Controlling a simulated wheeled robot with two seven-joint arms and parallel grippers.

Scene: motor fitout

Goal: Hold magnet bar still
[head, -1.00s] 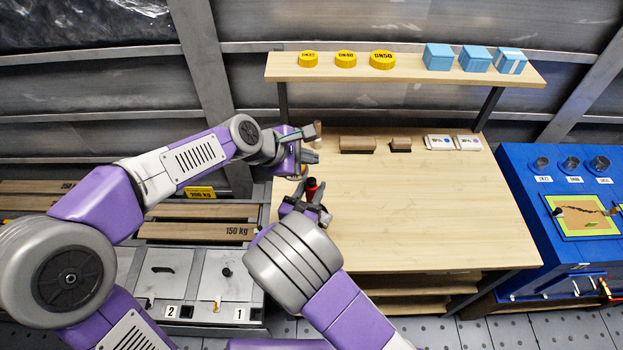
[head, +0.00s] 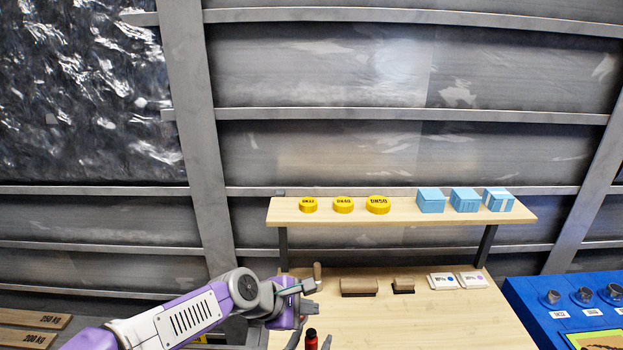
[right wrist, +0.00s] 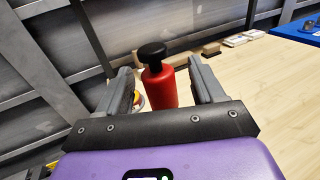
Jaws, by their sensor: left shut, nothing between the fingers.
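A red cylinder with a black cap (head: 311,340) stands upright at the bottom of the head view; I cannot tell whether it is the magnet bar. In the right wrist view the red cylinder (right wrist: 160,88) is between my right gripper's fingers (right wrist: 162,76), with a visible gap on each side. Its lower end is hidden behind the gripper body. My left gripper (head: 306,289) is shut and empty above the table's left edge, beyond the red cylinder.
The wooden table (head: 420,315) is clear in the middle. Brown blocks (head: 359,287) and white labelled boxes (head: 443,282) lie along its back. A shelf (head: 400,214) holds yellow discs and blue boxes. A blue cabinet (head: 535,310) is at right.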

